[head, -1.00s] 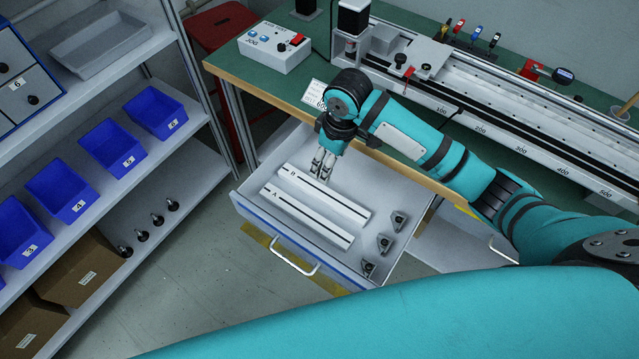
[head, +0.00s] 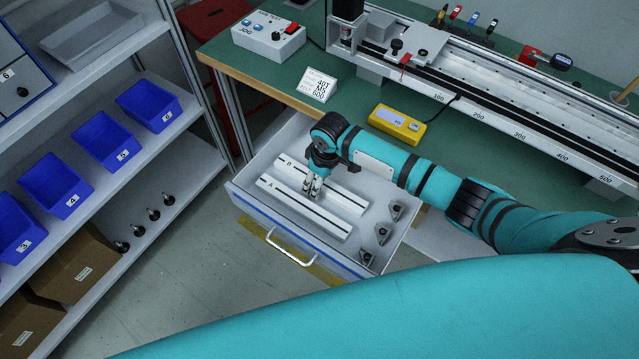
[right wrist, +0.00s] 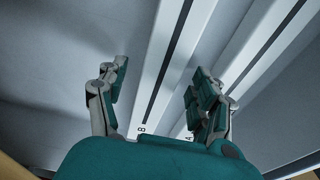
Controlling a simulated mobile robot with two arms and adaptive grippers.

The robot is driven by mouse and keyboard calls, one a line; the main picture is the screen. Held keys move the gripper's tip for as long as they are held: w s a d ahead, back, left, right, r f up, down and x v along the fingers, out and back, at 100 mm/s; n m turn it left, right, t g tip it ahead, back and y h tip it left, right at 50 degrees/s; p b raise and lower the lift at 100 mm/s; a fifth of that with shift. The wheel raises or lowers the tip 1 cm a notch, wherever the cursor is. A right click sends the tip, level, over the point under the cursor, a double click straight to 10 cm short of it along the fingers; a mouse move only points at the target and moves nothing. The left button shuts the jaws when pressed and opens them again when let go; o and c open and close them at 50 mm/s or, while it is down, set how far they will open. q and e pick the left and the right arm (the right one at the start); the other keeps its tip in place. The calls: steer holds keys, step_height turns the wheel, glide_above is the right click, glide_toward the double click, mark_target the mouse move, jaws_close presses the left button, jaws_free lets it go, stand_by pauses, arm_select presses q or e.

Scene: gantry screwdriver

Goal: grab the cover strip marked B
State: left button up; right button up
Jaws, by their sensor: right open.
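The cover strip marked B (head: 345,201) is a long white bar with a dark line along it. It lies in the open drawer, behind and parallel to the similar strip A (head: 310,213). My right gripper (head: 312,186) is open and points down over the strips near their middle. In the right wrist view, strip B (right wrist: 166,70) runs between the two open fingers (right wrist: 157,92), with its letter near the palm. Strip A (right wrist: 255,60) passes by the right finger. I cannot tell how far the fingertips are above the strips. My left gripper is not in view.
The drawer (head: 300,258) also holds several small dark-and-grey brackets (head: 381,233) at its right end. The green bench (head: 270,85) behind carries a yellow device (head: 397,124), a card (head: 317,86) and a long rail. Shelves with blue bins (head: 107,142) stand at left.

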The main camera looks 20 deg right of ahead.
steer(key=shift+f, duration=0.35)
steer(key=shift+c, duration=0.4)
steer(key=c, duration=1.3)
